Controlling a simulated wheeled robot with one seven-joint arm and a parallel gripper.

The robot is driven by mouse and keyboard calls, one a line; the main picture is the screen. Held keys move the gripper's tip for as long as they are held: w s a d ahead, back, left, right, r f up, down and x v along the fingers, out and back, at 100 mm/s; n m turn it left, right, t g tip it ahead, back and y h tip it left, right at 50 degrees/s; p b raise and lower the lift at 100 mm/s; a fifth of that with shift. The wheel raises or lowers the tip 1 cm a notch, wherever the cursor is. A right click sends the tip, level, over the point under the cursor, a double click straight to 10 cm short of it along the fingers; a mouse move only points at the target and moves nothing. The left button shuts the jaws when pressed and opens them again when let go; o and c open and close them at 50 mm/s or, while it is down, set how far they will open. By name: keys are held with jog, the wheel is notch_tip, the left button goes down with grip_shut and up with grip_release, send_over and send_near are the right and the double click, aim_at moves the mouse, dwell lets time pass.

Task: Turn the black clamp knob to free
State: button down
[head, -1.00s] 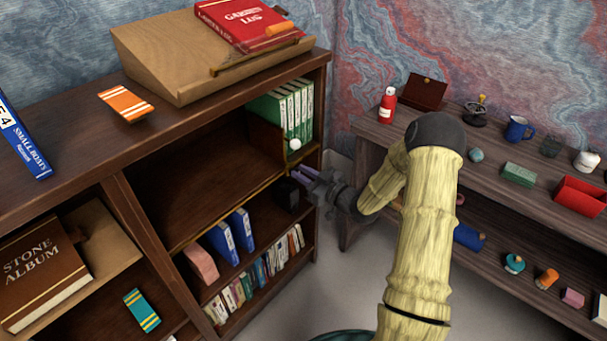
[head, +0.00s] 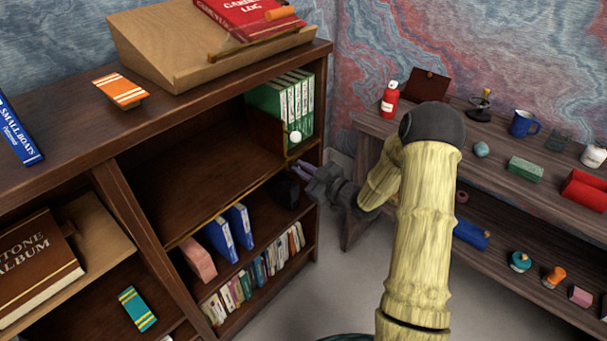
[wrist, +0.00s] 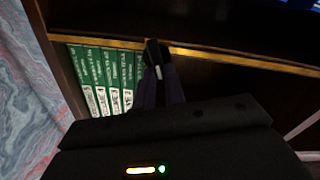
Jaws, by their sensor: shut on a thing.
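The black clamp knob (wrist: 154,52) shows in the wrist view at the brass-coloured shelf edge, as a small dark piece with a pale strip below it. My gripper (wrist: 158,80) reaches up to it, and its two purple-grey fingers are shut on it. In the head view my gripper (head: 299,171) is at the right end of the middle shelf's front edge. The knob is too small and dark to make out there.
A dark block (head: 287,192) is below the shelf edge. Blue binders (head: 230,230) stand lower left. A second shelf unit (head: 490,150) is at right.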

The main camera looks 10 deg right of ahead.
jog(key=n+b, duration=0.4)
jog(key=b, duration=0.2)
jog(key=f+n+b, duration=0.1)
jog(key=n+b, duration=0.3)
jog(key=b, duration=0.2)
jog(key=a+n+b, duration=0.1)
jog(key=n+b, duration=0.4)
jog(key=b, duration=0.1)
jog(key=shift+s+f, duration=0.35)
jog(key=shift+f, duration=0.05)
jog(key=c, duration=1.5)
grip_release()
jog(key=shift+r, duration=0.1)
jog(key=shift+o, duration=0.2)
jog(key=shift+d, duration=0.1)
jog(key=p+v, duration=0.3)
jog(key=v, duration=1.4)
jog(key=shift+s, duration=0.2)
